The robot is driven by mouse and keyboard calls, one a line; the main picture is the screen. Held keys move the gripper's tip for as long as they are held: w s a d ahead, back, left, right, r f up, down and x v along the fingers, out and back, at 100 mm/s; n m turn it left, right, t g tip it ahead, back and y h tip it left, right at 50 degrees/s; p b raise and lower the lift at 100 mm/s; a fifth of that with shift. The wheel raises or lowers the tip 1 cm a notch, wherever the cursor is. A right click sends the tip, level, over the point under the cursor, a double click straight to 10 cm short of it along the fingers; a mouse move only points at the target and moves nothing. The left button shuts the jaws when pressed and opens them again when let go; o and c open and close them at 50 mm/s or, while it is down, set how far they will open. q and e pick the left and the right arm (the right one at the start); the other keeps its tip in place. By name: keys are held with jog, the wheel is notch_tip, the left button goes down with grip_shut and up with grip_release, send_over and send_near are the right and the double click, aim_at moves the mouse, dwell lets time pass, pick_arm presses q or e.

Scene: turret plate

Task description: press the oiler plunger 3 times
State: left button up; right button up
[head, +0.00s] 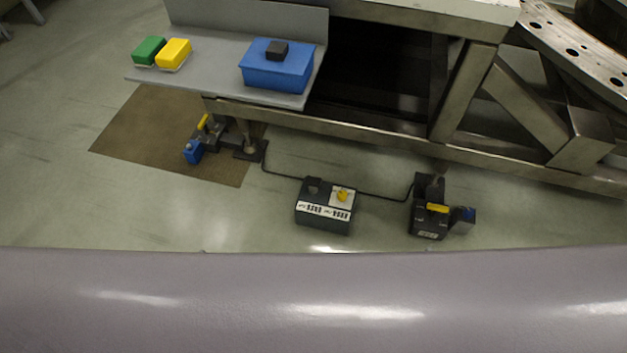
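No part in view is plainly marked as the oiler, and I cannot tell which one has its plunger. A dark control box (325,211) stands on the floor in the middle, with a yellow knob (343,194) and a black raised part on top. A dark unit (430,222) with a yellow bar and a blue part stands to its right. A similar dark unit (207,135) with a yellow lever and a blue end stands at the left by the frame's foot. Neither of my grippers is in view.
A grey shelf (215,55) holds a green block (149,50), a yellow block (174,53) and a blue box (276,70) with a black top piece. A metal frame (370,130) stands behind the floor units. Black cables run along the floor. A brown mat (135,140) lies left.

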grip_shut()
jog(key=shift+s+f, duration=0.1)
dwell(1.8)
